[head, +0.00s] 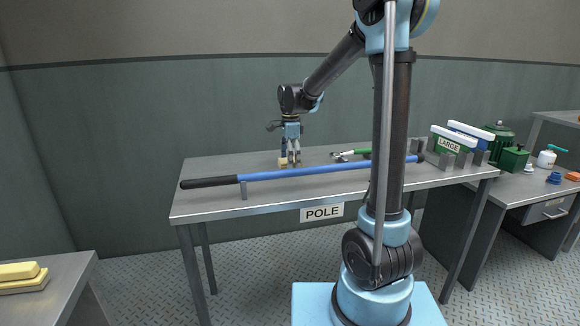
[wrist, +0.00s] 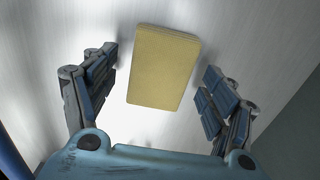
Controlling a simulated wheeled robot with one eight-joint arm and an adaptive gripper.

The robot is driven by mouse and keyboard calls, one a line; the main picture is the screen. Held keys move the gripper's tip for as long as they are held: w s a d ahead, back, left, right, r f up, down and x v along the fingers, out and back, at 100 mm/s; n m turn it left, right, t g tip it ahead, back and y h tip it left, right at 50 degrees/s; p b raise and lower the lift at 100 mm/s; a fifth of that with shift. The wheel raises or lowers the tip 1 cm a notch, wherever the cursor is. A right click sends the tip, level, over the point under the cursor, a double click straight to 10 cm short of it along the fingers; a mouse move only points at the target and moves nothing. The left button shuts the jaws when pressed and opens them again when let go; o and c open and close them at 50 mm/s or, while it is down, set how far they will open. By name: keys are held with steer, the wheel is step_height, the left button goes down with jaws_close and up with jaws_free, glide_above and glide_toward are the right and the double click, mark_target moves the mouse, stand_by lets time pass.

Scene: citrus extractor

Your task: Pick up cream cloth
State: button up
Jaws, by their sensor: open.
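The cream cloth (wrist: 163,68) shows in the wrist view as a pale yellow, flat-faced rectangle on the grey metal table top. In the head view it is a small cream patch (head: 283,163) on the middle table, beside my fingertips and partly hidden by them. My gripper (head: 293,161) points down over the table at the cloth. In the wrist view my gripper (wrist: 158,88) is open, with one finger on each side of the cloth and a gap on both sides. The cloth's far part extends past the fingertips.
A blue pole (head: 310,173) with a black handle lies along the front of the table (head: 215,207), just in front of my gripper. A green-handled tool (head: 352,153) lies to the right. White-topped boxes (head: 454,138) stand farther right. Yellow blocks (head: 20,271) lie on another table.

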steer(key=c, duration=1.3)
steer(key=shift+o, duration=0.2)
step_height(320, 180, up, 10)
steer(key=o, duration=0.4)
steer(key=shift+c, duration=0.9)
